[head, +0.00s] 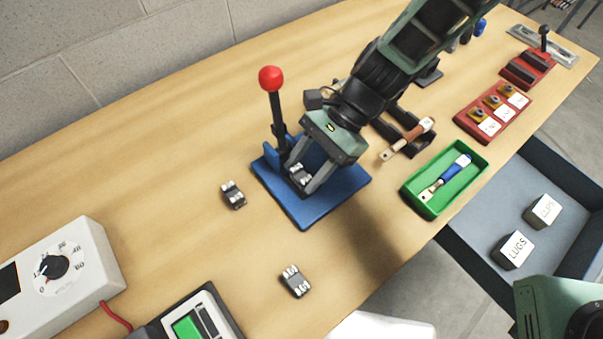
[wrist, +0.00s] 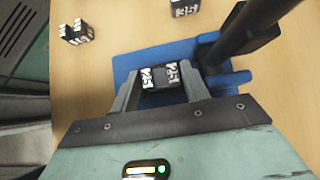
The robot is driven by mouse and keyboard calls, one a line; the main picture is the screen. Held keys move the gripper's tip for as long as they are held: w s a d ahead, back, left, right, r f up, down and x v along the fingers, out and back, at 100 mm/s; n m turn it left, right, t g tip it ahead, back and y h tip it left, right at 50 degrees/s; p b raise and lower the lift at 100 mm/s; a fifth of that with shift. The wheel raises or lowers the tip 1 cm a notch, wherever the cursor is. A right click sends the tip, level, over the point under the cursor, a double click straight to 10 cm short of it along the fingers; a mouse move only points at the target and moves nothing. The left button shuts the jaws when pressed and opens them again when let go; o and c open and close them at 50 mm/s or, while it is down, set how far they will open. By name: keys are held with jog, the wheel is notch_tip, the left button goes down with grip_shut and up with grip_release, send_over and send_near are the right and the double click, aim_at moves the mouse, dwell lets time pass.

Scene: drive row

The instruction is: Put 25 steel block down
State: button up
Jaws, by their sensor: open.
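The steel block marked 25 (wrist: 162,76) sits between the two fingers of my gripper (wrist: 165,88) in the wrist view. In the head view the block (head: 299,174) is partly hidden by the fingers of my gripper (head: 303,181). It is over the blue base (head: 325,208) of a lever press, close to the press column. The fingers point down on either side of the block and are open. Whether the block touches the base is hard to see, as are any small gaps beside the fingers.
The press lever with a red knob (head: 271,78) stands upright beside my gripper. Two similar blocks lie on the bench, one left of the base (head: 233,194) and one nearer the front (head: 295,281). A green tray (head: 413,197) and a scraper (head: 407,139) lie to the right.

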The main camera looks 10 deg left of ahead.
jog(key=c, duration=0.8)
jog(key=shift+c, duration=0.4)
jog(key=shift+r, duration=0.15)
